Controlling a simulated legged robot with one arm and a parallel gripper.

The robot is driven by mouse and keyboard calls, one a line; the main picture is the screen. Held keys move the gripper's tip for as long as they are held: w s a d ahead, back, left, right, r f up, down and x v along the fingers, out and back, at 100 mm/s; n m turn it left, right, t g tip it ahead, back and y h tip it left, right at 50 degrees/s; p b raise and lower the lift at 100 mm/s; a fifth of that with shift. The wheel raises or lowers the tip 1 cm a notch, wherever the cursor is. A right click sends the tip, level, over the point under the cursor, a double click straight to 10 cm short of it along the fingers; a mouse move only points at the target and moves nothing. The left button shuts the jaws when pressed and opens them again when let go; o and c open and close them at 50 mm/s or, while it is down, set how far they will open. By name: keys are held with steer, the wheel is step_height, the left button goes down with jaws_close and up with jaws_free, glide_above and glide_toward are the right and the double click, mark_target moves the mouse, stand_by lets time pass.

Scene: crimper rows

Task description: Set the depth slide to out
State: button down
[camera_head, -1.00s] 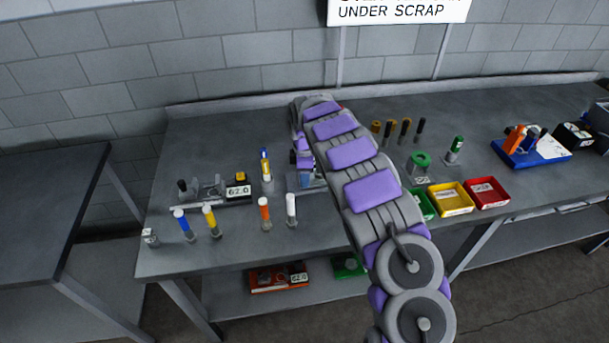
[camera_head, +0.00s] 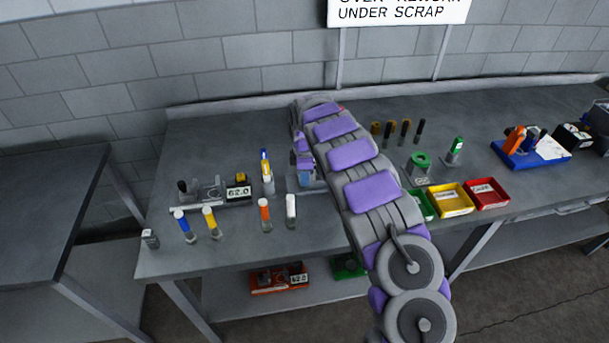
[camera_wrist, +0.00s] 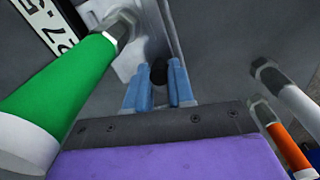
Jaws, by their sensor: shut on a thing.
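A small dark knob (camera_wrist: 158,74), which looks like the depth slide's grip, sits between the blue fingertips of my gripper (camera_wrist: 160,84) in the wrist view. The fingers are shut on it. Behind it runs a pale grey fixture (camera_wrist: 128,60) with a narrow channel. How far in or out the slide stands cannot be told. In the head view my gripper (camera_head: 305,178) is low at the fixture, left of my forearm, and my arm hides most of that fixture.
A green and white handle (camera_wrist: 62,92) stands close on the left in the wrist view. White (camera_head: 291,208) and orange (camera_head: 264,212) handles stand near the bench front. A gauge reading 62.0 (camera_head: 239,190) is farther left. Red (camera_head: 487,194) and yellow (camera_head: 452,199) bins lie right.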

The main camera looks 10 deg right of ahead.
steer(key=shift+w+a+p, duration=0.1)
steer(key=shift+a+p, duration=0.7)
steer(key=shift+a, duration=1.45)
steer(key=c, duration=1.4)
jaws_free()
steer(key=o, duration=0.4)
steer(key=shift+a, duration=0.2)
steer(key=shift+o, duration=0.2)
steer(key=shift+d, duration=0.1)
